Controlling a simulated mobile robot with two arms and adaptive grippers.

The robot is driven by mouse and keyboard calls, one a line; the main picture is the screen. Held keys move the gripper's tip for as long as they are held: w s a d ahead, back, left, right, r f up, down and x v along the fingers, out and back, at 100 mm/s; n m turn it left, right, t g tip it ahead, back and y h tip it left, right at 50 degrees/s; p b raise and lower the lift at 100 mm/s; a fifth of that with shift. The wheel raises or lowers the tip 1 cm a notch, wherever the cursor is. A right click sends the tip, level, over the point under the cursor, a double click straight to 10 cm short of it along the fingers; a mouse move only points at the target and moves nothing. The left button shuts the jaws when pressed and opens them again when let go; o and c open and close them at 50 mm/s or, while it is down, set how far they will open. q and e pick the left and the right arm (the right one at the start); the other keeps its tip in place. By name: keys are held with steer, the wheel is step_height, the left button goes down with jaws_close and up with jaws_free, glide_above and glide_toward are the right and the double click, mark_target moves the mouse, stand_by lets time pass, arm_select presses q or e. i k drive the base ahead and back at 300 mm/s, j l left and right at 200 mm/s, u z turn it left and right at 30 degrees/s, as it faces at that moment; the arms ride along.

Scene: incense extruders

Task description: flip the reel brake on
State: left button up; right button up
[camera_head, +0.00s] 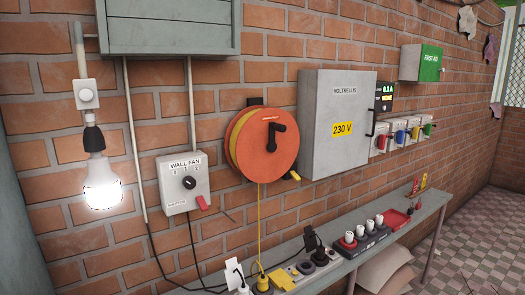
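An orange cable reel (250,150) hangs on the brick wall near the middle of the head view. It has a black crank handle (272,137) on its face. A small yellow lever (292,176) sticks out at the reel's lower right edge; it looks like the reel brake, but its setting cannot be told. A yellow cable (259,222) hangs straight down from the reel towards the bench. Neither of my grippers shows in this view, and nothing is seen touching the reel.
A grey wall fan box (172,205) with a red lever is left of the reel. A grey 230 V cabinet (325,95) is close on its right. Below, a narrow bench (348,268) holds power strips and plugs. A lit bulb (101,185) hangs at left.

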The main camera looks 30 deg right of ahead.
mark_target(294, 176)
steer(key=z, duration=1.3)
steer(key=i+l+z, duration=0.1)
steer(key=i+l, duration=0.3)
steer(key=i+l+z, duration=0.1)
steer(key=i+l, duration=0.3)
steer(key=i, duration=0.15)
steer(key=i+l+z, duration=0.1)
steer(key=i+l, duration=0.25)
steer(key=i, duration=0.15)
